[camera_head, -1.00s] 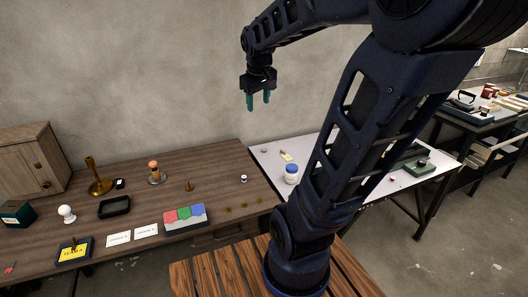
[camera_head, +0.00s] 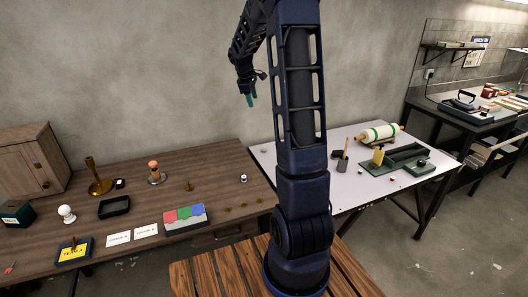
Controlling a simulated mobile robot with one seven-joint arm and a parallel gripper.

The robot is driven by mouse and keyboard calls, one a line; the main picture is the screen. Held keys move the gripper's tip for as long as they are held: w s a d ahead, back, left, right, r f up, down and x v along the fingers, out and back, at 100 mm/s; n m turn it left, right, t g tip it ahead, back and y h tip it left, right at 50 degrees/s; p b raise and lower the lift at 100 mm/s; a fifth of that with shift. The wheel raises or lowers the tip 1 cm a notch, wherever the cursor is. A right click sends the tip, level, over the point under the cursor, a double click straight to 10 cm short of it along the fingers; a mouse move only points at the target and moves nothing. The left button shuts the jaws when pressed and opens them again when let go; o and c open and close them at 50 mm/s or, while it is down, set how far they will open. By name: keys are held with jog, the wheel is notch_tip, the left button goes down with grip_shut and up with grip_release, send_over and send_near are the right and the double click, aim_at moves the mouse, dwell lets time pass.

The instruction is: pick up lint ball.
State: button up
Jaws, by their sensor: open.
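I cannot make out the lint ball for sure. A tiny grey lump (camera_head: 264,151) lies at the back left of the white table (camera_head: 345,205), and a tiny pale and red speck (camera_head: 391,178) lies farther right on it; neither is clear enough to name. My gripper (camera_head: 250,101), with teal fingers, is open and high in the air in front of the wall, well above the tables and touching nothing.
A cup of tools (camera_head: 343,156), a green tray (camera_head: 396,160) and a rolling pin (camera_head: 380,134) stand on the white table. The brown table (camera_head: 130,205) at left carries a black tray (camera_head: 114,207), colored blocks (camera_head: 184,213) and several small things.

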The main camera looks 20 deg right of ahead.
jog(key=w+d+f+n+g, duration=0.1)
jog(key=w+d+f+n, duration=0.35)
jog(key=w+f, duration=0.8)
jog(key=n+h, duration=0.1)
jog(key=n, duration=0.2)
send_near(264, 150)
jog(key=shift+g, duration=0.4)
jog(key=x, duration=0.3)
jog(key=w+x, duration=0.1)
jog(key=x, duration=0.1)
jog(key=w+d+x, duration=0.1)
jog(key=x, duration=0.2)
jog(key=shift+d+f, duration=0.1)
jog(key=shift+f, duration=0.05)
jog(key=shift+c, duration=0.4)
grip_shut()
